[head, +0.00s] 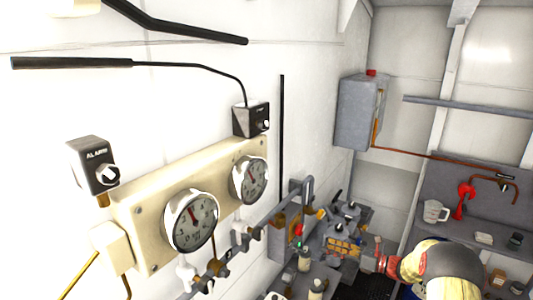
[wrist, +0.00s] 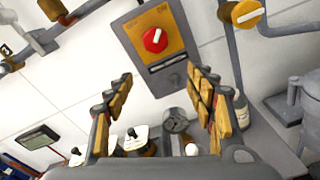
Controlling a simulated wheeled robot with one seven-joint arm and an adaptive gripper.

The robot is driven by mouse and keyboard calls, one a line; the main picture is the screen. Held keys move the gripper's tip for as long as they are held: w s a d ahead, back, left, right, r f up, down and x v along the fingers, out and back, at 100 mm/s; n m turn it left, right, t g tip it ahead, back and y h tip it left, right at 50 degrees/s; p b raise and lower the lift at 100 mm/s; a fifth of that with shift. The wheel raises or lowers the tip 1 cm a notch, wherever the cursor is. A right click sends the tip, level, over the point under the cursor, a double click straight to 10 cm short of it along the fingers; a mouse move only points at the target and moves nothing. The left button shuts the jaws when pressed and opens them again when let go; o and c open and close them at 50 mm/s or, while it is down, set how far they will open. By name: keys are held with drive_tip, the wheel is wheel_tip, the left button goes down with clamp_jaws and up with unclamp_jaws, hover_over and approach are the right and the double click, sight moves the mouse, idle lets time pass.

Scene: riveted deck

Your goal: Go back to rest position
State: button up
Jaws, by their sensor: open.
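My gripper (wrist: 157,76) is open in the wrist view, its two fingers with yellow-brown pads spread apart and nothing between them. Beyond the fingertips is a grey control box (wrist: 172,74) with a red knob on a yellow plate; no contact with it shows. In the head view, my arm (head: 445,268) comes in at the lower right and reaches left towards the bench by the wall, where the yellow pads of my gripper (head: 343,245) show small among grey fittings.
A gauge panel (head: 142,222) and an alarm box (head: 92,166) are on the left wall, with pipes and valves below. A grey cabinet (head: 361,112) hangs at the back.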

drive_tip(key=s+a+f+n+g+h+b, duration=0.1)
drive_tip(key=s+a+f+n+g+h, duration=0.15)
drive_tip(key=s+f+n+g, duration=0.4)
drive_tip(key=s+a+f+n+g+h+b, duration=0.1)
drive_tip(key=s+a+n, duration=0.25)
drive_tip(key=s, duration=0.65)
drive_tip(key=s+a+r+n+t+h+b, duration=0.1)
drive_tip(key=s+r+n+h+b, duration=0.2)
drive_tip(key=s, duration=0.7)
drive_tip(key=s+a+r+n+t+h+b, duration=0.1)
drive_tip(key=s+r+n+h+b, duration=0.2)
drive_tip(key=s+n+b, duration=0.4)
drive_tip(key=s+a+r+n+t+h+b, duration=0.1)
drive_tip(key=s+r+n+h+b, duration=0.3)
drive_tip(key=s+n, duration=0.5)
drive_tip(key=s, duration=0.4)
drive_tip(key=shift+s+a+n+b, duration=0.15)
drive_tip(key=shift+a+n+b, duration=0.15)
drive_tip(key=shift+a+b, duration=0.1)
